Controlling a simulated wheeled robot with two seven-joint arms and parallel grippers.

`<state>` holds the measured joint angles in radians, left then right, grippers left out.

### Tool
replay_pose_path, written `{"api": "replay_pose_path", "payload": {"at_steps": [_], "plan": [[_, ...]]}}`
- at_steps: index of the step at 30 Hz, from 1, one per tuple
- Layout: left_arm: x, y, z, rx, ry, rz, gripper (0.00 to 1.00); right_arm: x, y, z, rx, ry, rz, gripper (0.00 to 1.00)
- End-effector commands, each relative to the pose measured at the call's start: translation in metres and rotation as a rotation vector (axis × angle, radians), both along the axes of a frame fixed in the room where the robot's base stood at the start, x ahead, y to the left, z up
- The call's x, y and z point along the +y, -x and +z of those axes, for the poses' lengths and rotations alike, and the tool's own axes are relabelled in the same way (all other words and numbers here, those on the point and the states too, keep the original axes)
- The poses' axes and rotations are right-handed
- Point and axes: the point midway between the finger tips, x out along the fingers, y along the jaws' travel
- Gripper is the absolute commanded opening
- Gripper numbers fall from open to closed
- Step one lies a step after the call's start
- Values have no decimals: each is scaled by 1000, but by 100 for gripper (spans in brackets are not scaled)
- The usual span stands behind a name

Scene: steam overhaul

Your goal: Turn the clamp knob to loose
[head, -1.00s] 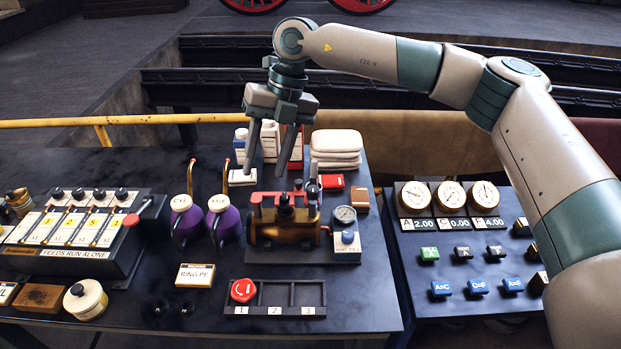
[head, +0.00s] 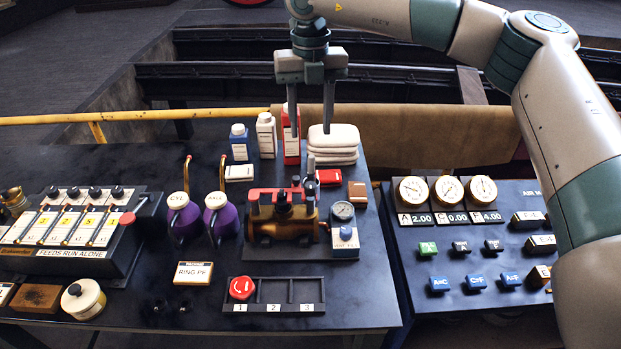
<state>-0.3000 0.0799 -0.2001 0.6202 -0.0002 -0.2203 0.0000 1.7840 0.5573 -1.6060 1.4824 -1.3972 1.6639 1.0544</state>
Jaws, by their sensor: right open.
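A brass cylinder unit (head: 278,229) sits on a dark plate at the middle of the table, with a red clamp-like frame (head: 262,196) across its top. A small dark knob (head: 283,201) stands on top of the unit at its middle; it looks like the clamp knob, but its setting is too small to read. My right gripper (head: 310,134) is open and empty, with its fingers pointing down. It appears above and behind the unit, in front of the white cloths and red bottle, apart from the knob. My left gripper is out of view.
Behind are bottles (head: 266,134) and folded white cloths (head: 334,146). A numbered tray (head: 308,309) with a red knob (head: 242,288) lies in front.

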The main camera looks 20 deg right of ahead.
Motion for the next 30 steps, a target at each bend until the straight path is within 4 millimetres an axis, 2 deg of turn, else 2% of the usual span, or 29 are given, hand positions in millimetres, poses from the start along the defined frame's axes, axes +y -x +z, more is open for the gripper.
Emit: {"api": "replay_pose_path", "payload": {"at_steps": [8,24,30], "plan": [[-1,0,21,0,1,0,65,-1,1,-37,4,1,0,43],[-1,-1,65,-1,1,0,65,0,2,-132,3,2,1,43],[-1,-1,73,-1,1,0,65,0,1,-154,2,0,1,43]]}}
